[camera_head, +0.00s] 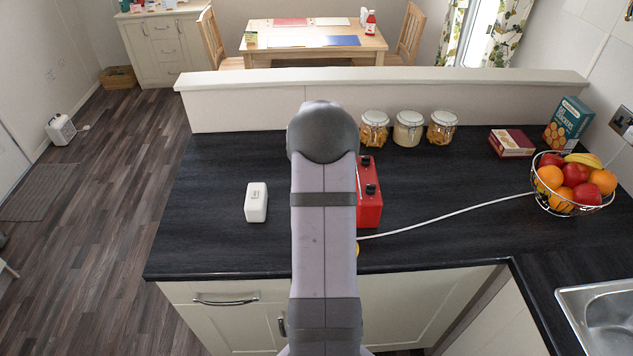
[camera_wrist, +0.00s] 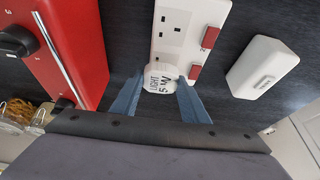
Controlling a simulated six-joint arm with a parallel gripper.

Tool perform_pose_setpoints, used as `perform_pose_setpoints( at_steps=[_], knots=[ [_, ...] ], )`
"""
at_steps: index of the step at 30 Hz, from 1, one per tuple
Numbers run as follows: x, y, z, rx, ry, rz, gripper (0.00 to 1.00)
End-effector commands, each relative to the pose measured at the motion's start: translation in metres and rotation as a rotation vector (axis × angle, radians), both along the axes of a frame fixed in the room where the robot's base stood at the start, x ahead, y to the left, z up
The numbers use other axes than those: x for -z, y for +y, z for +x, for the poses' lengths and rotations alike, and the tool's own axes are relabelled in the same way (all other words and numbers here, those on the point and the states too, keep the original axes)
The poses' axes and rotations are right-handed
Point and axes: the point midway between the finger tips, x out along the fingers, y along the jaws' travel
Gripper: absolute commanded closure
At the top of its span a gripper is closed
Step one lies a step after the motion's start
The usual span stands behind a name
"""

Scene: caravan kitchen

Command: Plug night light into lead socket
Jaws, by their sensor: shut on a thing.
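In the wrist view my gripper (camera_wrist: 158,97) has its blue fingers shut on the night light (camera_wrist: 160,78), a small white rounded piece with dark lettering including "LIGHT". The lead socket (camera_wrist: 186,15) is a white block lying on the dark worktop, with two red switches along one side. One set of pin holes shows clear. The night light overlaps the near end of the block, beside the nearer switch. I cannot tell whether it touches the socket or sits above it; its pins are hidden. In the head view my arm hides the gripper, night light and lead socket.
A red box with black knobs (camera_head: 369,195) stands close right of my arm. A white box (camera_head: 256,202) lies to the left. A white cable (camera_head: 450,216) crosses the worktop towards the fruit bowl (camera_head: 572,212). Glass jars (camera_head: 408,128) stand at the back.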

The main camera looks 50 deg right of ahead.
Motion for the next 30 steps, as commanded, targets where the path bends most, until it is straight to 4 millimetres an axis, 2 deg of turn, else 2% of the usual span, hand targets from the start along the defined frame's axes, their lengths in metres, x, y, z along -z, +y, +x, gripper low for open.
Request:
perform_pose_setpoints(
  at_steps=[30],
  knots=[
    [0.016, 0.000, 0.000, 0.000, 0.000, 0.000, 0.81]
  ],
)
